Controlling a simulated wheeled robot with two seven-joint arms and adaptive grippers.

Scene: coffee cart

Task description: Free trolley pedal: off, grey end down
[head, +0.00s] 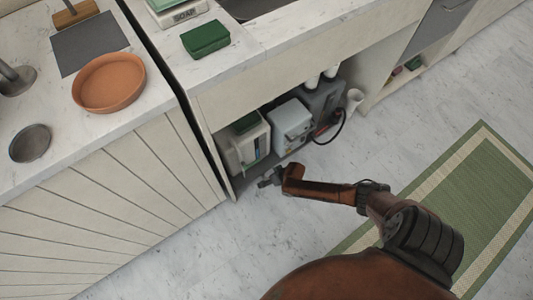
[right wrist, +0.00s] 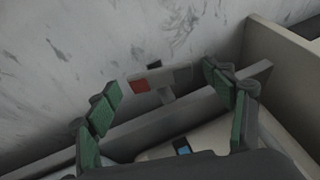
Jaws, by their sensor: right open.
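The trolley pedal (right wrist: 178,76) shows in the right wrist view as a short bar with a red end on the left and a grey end on the right, on a stem by the trolley's edge (right wrist: 185,120). Which end is down I cannot tell. My right gripper (right wrist: 160,80) is open, its green-padded fingers on either side of the pedal, apart from it. In the head view my right gripper (head: 269,178) is low in front of the under-counter bay; the pedal is not distinguishable there. My left gripper is not in view.
The bay holds a pale container (head: 247,145), a light grey container (head: 291,124) and a dark grey one (head: 325,100) with a black hose. A side panel (right wrist: 290,80) stands close on the right in the wrist view.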

